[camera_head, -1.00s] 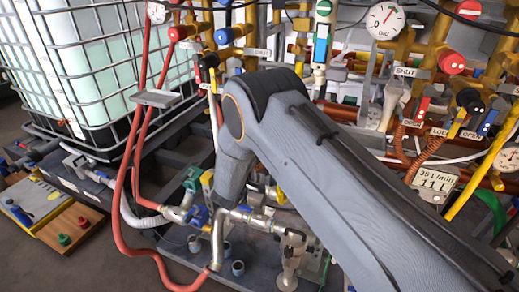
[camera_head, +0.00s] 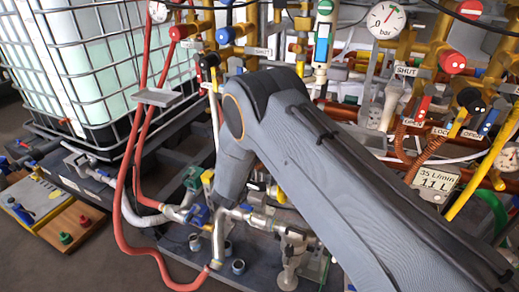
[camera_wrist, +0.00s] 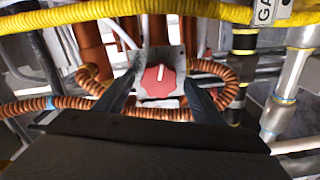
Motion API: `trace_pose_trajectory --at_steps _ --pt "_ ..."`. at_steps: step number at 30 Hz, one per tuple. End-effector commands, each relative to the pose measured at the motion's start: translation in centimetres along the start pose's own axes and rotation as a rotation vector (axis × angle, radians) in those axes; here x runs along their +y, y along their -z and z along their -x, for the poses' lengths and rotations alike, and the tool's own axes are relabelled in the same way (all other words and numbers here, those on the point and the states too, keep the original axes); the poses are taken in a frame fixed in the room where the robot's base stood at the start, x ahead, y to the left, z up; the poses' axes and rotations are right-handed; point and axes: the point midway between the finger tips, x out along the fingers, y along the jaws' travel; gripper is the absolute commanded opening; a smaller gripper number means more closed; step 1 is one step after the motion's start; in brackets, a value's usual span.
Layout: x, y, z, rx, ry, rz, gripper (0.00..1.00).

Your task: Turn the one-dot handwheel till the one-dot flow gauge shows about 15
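In the wrist view a red knob (camera_wrist: 158,82) with a white pointer line sits on a grey square plate. I cannot see dots on it, so I cannot tell whether it is the one-dot handwheel. My gripper (camera_wrist: 159,92) is open, its two dark fingers on either side of the knob with gaps visible. In the head view my arm hides the gripper and this knob. A display (camera_head: 437,181) reads 35 L/min and 11 L. A round bar gauge (camera_head: 386,20) is at the top. I cannot pick out the one-dot flow gauge.
Orange corrugated hoses (camera_wrist: 232,82) flank the knob, and a yellow hose (camera_wrist: 120,11) crosses above it. In the head view red handwheels (camera_head: 453,62) and yellow pipework crowd the right. A caged white tank (camera_head: 95,70) stands at left. Red hoses (camera_head: 122,215) hang left of my arm.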

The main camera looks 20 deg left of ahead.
Motion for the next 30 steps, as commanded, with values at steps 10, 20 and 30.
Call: trace_pose_trajectory --at_steps 10,20,30 --pt "0.1 0.1 1.5 0.001 0.000 0.000 0.63" --pt "0.0 0.2 6.7 0.003 0.001 -0.001 0.63" --pt "0.0 0.1 7.9 0.001 0.000 0.000 0.63"
